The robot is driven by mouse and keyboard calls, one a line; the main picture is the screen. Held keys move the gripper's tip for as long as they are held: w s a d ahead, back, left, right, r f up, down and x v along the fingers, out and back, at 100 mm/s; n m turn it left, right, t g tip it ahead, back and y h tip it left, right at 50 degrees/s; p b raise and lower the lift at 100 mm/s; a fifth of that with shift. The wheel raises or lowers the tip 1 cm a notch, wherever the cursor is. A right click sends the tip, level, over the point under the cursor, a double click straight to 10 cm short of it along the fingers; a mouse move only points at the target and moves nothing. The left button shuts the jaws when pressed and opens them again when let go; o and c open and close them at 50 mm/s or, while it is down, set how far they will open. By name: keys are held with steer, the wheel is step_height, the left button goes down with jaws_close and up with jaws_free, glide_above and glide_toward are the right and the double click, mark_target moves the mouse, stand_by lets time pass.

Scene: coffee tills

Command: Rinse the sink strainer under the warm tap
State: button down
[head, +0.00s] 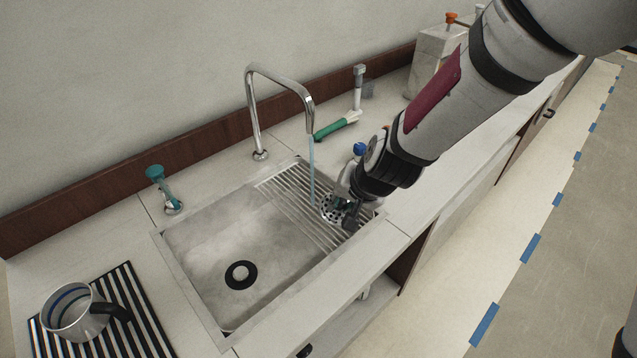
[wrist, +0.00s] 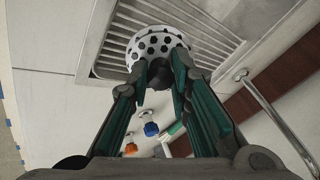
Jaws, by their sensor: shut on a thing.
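The sink strainer (head: 329,213) is a pale round cup with dark holes, above the ribbed drainer at the right end of the sink (head: 200,240). My gripper (head: 345,206) is shut on it; in the wrist view my gripper (wrist: 162,82) has its teal fingers around a dark part of the strainer (wrist: 155,42). The chrome tap (head: 250,110) is running: a thin bluish stream (head: 312,165) falls from its spout. The stream comes down close to the strainer's left edge; I cannot tell whether it touches it. A teal lever (head: 157,175) stands left of the tap.
A blue knob (head: 359,148) stands close behind my gripper, with an orange knob (wrist: 131,148) near it. A green-handled fitting (head: 335,128) is behind the sink. A metal jug (head: 70,315) stands on a striped mat (head: 140,320) at left. The basin is clear around its drain (head: 241,275).

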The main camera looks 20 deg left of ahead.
steer(key=s+d+r+p, duration=0.1)
steer(key=s+d+r, duration=0.1)
steer(key=r, duration=0.1)
steer(key=shift+s+d+r+p, duration=0.1)
steer(key=shift+s+d+p, duration=0.25)
steer(key=shift+s+d, duration=0.05)
stand_by(0.6)
